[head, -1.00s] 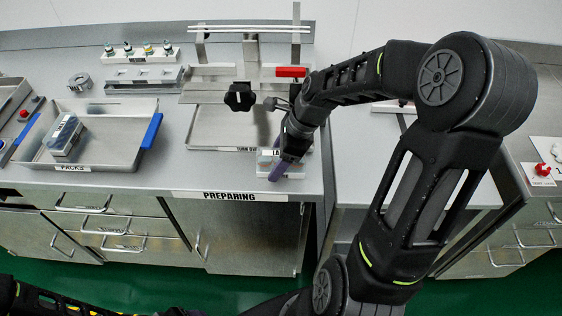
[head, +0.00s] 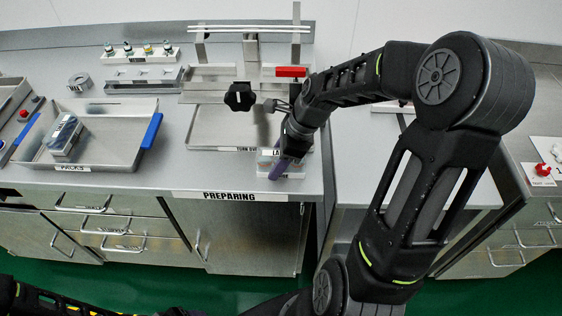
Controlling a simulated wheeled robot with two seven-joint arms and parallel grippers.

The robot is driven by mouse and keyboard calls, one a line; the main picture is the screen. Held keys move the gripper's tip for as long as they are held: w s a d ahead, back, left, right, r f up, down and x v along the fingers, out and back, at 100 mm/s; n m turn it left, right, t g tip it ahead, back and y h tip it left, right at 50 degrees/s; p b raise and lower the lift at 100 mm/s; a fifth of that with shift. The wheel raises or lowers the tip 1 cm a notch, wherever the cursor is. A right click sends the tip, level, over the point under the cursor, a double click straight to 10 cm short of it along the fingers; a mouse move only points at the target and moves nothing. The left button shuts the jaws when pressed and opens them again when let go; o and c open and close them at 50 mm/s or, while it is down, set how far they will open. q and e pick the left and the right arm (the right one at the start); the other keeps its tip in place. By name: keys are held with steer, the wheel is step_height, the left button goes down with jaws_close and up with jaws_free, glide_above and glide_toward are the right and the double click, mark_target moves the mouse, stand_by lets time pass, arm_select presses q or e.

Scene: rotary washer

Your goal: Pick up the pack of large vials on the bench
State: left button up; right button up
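A small pack with a white label starting "LA" (head: 267,160) sits on the bench near its front right corner. My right gripper (head: 280,169), with purple fingertips, points down at this pack and covers its right part. Whether the fingers are closed on it is hidden. My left arm shows only along the bottom edge, and its gripper cannot be made out. Another pack, blue-topped and clear (head: 65,137), lies in the metal tray marked PACKS (head: 110,158) at the left.
A steel fixture with a black knob (head: 239,96) and a red handle (head: 291,71) stands behind my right gripper. Vial racks (head: 143,82) stand at the back left. The bench (head: 180,180) is bare between the PACKS tray and the fixture.

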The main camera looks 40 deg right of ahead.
mark_target(275, 153)
jaws_close()
steer(key=shift+r, duration=0.1)
stand_by(0.5)
steer(key=shift+r, duration=0.45)
step_height(275, 153, up, 3)
steer(key=shift+r+b, duration=0.1)
steer(key=shift+b, duration=0.25)
steer(key=s+d+b, duration=0.3)
steer(key=s+d, duration=0.8)
steer(key=d, duration=0.3)
steer(key=shift+d, duration=0.2)
